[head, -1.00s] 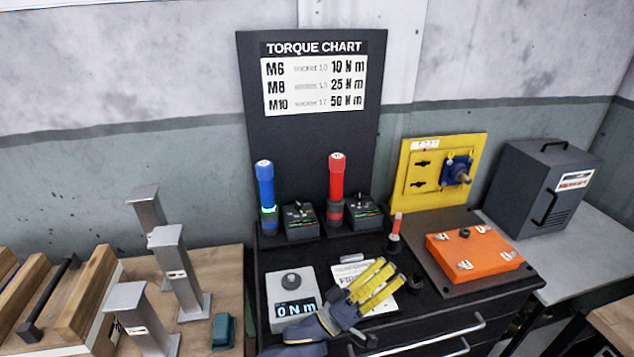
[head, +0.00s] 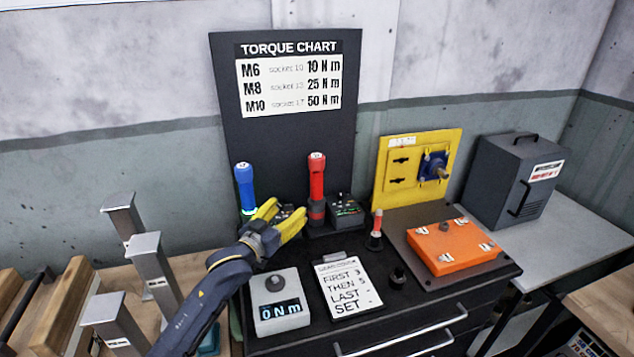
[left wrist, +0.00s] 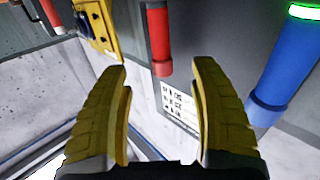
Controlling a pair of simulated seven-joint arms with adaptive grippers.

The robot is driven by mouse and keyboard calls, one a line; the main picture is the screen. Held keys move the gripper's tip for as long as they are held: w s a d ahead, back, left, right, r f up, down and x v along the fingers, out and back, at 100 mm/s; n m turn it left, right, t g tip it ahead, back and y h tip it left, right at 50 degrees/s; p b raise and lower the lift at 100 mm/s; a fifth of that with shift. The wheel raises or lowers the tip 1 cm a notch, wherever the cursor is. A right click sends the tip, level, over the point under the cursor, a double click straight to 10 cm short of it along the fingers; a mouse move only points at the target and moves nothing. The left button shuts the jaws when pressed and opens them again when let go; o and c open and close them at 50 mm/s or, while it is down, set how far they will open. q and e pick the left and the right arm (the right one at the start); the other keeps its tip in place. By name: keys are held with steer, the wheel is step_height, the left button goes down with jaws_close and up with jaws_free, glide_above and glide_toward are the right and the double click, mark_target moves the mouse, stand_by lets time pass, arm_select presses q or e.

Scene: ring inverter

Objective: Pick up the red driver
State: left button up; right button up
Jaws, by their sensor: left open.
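The red driver (head: 317,180) stands upright in its dark holder at the back of the black cabinet top, in front of the torque chart. It also shows in the left wrist view (left wrist: 159,40), upside down, beyond and between the two fingertips. My left gripper (head: 285,217) is open and empty, with yellow fingers pointing toward the drivers; in the left wrist view (left wrist: 160,75) nothing lies between the fingers. It is left of the red driver and in front of the blue driver (head: 244,188), whose base is partly hidden. The blue driver is at right in the left wrist view (left wrist: 298,65).
Chargers sit beside the drivers, one (head: 345,208) right of the red one. A torque display (head: 278,300) and a clipboard (head: 347,284) lie in front. A small red-tipped tool (head: 376,228), an orange block (head: 447,247) and a yellow panel (head: 392,192) stand to the right.

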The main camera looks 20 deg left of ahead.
mark_target(314, 185)
arm_select(q)
steer(key=x, duration=1.7)
steer(key=shift+w+f, duration=0.1)
steer(key=shift+f, duration=0.15)
steer(key=shift+d, duration=0.1)
steer(key=shift+c, duration=0.3)
steer(key=c, duration=1.3)
steer(key=shift+r, duration=0.15)
jaws_close()
